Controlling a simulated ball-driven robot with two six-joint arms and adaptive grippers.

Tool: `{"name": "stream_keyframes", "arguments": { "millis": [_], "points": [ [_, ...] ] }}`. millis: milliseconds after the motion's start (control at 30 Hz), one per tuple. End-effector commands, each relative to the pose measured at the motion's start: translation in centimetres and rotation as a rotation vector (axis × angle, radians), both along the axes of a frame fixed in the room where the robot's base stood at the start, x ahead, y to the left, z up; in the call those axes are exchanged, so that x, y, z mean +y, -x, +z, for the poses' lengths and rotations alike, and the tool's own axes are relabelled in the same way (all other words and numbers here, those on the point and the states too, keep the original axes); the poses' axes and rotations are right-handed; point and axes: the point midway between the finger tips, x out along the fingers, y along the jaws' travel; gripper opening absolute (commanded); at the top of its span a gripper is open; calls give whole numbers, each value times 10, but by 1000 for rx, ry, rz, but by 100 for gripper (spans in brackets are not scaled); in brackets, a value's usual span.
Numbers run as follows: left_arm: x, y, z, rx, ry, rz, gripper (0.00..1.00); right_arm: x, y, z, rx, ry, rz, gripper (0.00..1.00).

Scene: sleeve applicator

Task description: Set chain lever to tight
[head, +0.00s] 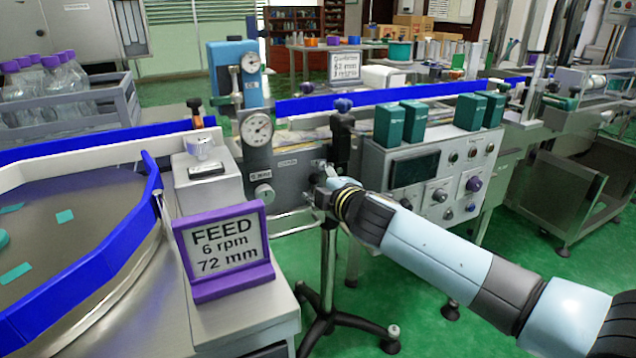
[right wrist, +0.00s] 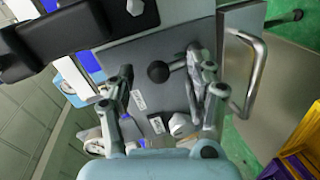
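The chain lever seems to be the short rod with a black ball knob (right wrist: 158,72) on a grey panel (right wrist: 135,58) in the right wrist view. Its stem runs right toward a metal piece beside the right finger. My right gripper (right wrist: 163,75) is open, its fingers spread either side of the knob; I cannot tell whether the right finger touches the lever. In the head view my right gripper (head: 322,190) is at the right end of the grey panel (head: 287,182), and the arm partly hides that area. My left gripper is not in view.
A control box (head: 425,170) with knobs stands right of the panel. A purple-framed FEED sign (head: 226,250), reading 6 rpm and 72 mm, stands in front. A bent metal handle (right wrist: 252,75) lies right of the fingers.

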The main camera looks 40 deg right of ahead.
Motion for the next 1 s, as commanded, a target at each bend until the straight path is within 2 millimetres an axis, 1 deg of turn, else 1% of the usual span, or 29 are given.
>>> {"name": "stream_keyframes", "arguments": {
  "millis": [167, 267, 367, 600, 700, 833, 1000],
  "points": [
    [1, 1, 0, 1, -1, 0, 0, 1, 2, -1, 3, -1, 0, 55],
    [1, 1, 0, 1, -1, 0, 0, 3, 11, -1, 4, 0, 0, 55],
    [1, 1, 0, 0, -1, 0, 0, 7, 28, 3, 4, 0, 2, 55],
    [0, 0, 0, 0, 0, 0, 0, 19, 80, 14, 4, 1, 2, 55],
    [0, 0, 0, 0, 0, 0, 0, 23, 96, 18, 4, 0, 1, 55],
    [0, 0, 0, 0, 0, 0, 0, 27, 109, 21, 2, -1, 0, 55],
    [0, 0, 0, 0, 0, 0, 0, 28, 114, 23, 1, 0, 0, 55]
  ]
}}
